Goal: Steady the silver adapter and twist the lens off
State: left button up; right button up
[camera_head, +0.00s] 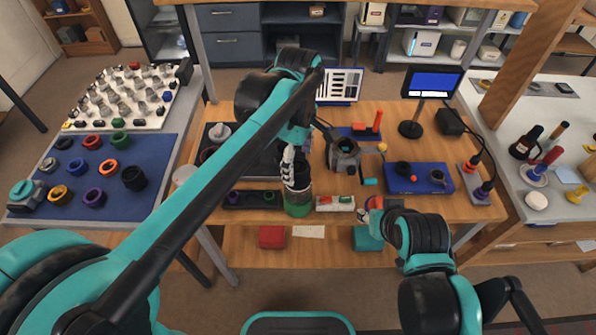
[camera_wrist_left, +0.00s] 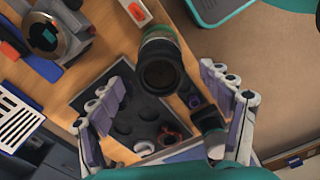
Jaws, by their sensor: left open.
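A short cylinder, apparently the lens (camera_head: 298,203), stands near the front edge of the wooden bench, with a grey upper part and a green lower part.
A grey clamp fixture (camera_head: 343,153) stands behind the lens. A blue tray (camera_head: 420,178) is to the right, near a small monitor (camera_head: 432,84). A dark tray with round recesses (camera_wrist_left: 92,98) lies beside the lens. A blue mat (camera_head: 112,205) with several rings is on the left table.

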pick_arm(q)
jog(key=shift+f, duration=2.75)
